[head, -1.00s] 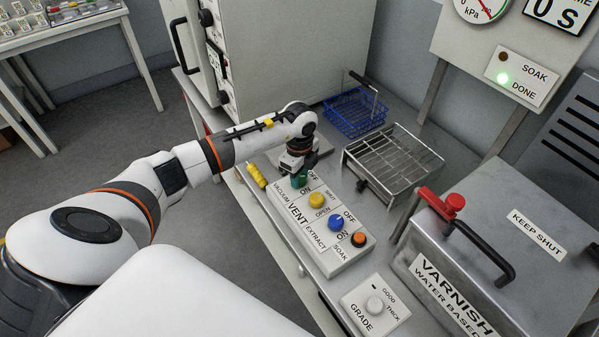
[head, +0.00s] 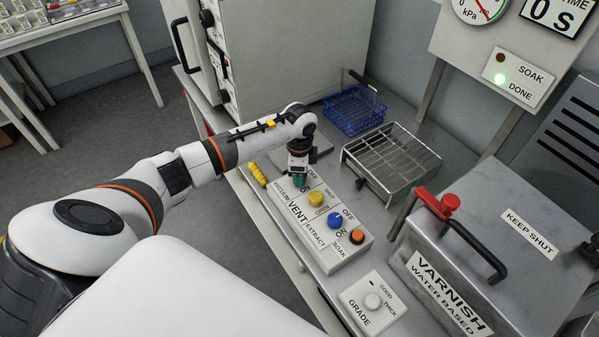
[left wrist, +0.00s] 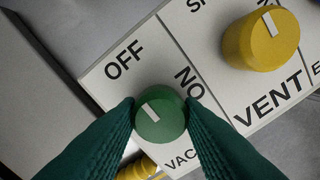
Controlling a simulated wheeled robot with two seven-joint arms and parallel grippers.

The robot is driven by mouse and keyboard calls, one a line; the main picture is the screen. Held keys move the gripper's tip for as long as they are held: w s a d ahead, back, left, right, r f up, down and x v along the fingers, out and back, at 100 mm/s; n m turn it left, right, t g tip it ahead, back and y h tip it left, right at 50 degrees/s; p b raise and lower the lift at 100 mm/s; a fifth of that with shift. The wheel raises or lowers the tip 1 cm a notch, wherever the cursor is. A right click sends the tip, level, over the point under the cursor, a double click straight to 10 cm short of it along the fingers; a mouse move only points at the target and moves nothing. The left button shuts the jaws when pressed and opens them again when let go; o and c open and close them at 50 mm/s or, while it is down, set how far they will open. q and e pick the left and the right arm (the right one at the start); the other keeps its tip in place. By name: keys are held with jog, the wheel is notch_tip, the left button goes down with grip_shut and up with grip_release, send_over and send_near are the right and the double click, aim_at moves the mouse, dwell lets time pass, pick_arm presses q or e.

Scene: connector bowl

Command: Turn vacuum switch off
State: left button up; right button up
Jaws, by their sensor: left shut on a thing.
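The vacuum switch is a round green knob (left wrist: 160,115) with a white mark, on a white control panel (head: 347,261). In the left wrist view its mark points up and left, on the OFF side, away from the ON label. My left gripper (head: 300,182) reaches down over the panel's far left end. Its two green fingers (left wrist: 160,104) are shut on the knob from both sides. In the head view the fingers mostly hide the knob. My right gripper is not in view.
A yellow vent knob (left wrist: 262,40) stands close beside the green one. A blue knob (head: 336,221) and an orange button (head: 357,237) are further along. A wire rack (head: 391,162), blue basket (head: 354,110) and varnish tank (head: 470,250) stand nearby.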

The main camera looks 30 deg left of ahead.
pick_arm(q)
jog(key=shift+a+r, duration=0.1)
jog(key=o, duration=1)
jog(key=shift+c, duration=0.2)
notch_tip(320, 180, up, 12)
jog(key=b, duration=0.3)
